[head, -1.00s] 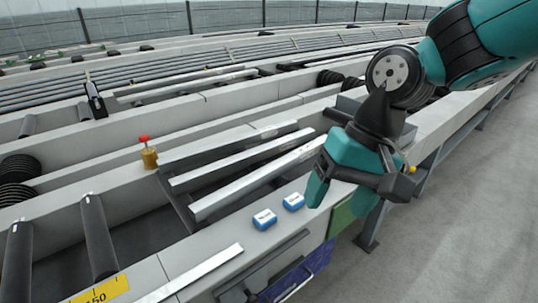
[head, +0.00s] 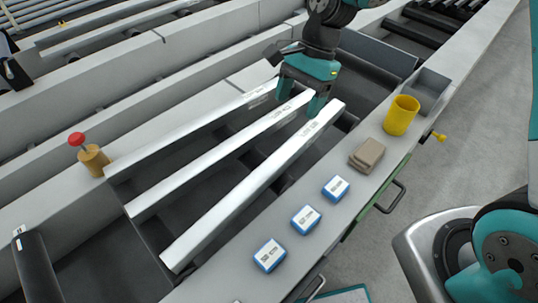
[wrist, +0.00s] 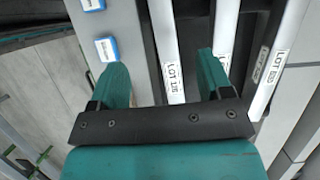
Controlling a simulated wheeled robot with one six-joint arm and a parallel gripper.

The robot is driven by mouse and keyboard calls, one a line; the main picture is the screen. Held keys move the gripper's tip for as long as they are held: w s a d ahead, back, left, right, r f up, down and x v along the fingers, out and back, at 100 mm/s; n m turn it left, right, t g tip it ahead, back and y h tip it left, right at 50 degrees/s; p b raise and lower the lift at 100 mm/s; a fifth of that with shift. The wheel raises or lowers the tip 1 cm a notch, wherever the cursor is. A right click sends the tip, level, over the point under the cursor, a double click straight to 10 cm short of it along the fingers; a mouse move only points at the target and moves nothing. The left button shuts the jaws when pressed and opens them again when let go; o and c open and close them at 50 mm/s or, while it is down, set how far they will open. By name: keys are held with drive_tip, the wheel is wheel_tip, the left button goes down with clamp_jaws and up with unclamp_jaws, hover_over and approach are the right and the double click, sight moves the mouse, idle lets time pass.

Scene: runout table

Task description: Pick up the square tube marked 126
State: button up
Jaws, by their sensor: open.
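Three pale square tubes lie side by side across the dark runout bed: a near tube (head: 250,183), a middle tube (head: 215,155) and a far tube (head: 190,130). My gripper (head: 300,98) is open and empty, pointing down above the tubes' right ends. In the wrist view, the near tube (wrist: 163,35) runs between the fingers of my gripper (wrist: 163,72). The right finger partly covers the middle tube (wrist: 222,35). The far tube (wrist: 286,55) lies farther right.
Several blue-and-white boxes (head: 306,219) stand on the near ledge, with brown blocks (head: 367,155), a yellow cup (head: 401,115) and a grey tray (head: 430,88). A red-topped brass post (head: 93,158) stands beyond the far tube's left end. Rollers lie below the tubes.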

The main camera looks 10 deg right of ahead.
hover_over(272, 163)
drive_tip(key=w+d, duration=0.1)
drive_tip(key=f, duration=0.9)
drive_tip(key=shift+w+d+f+p, duration=0.2)
drive_tip(key=shift+f+p, duration=0.15)
drive_tip(key=shift+p, duration=0.05)
drive_tip(key=shift+d+p+x, duration=0.2)
drive_tip(key=shift+p+x, duration=0.4)
drive_tip(key=shift+x, duration=2.4)
clamp_jaws()
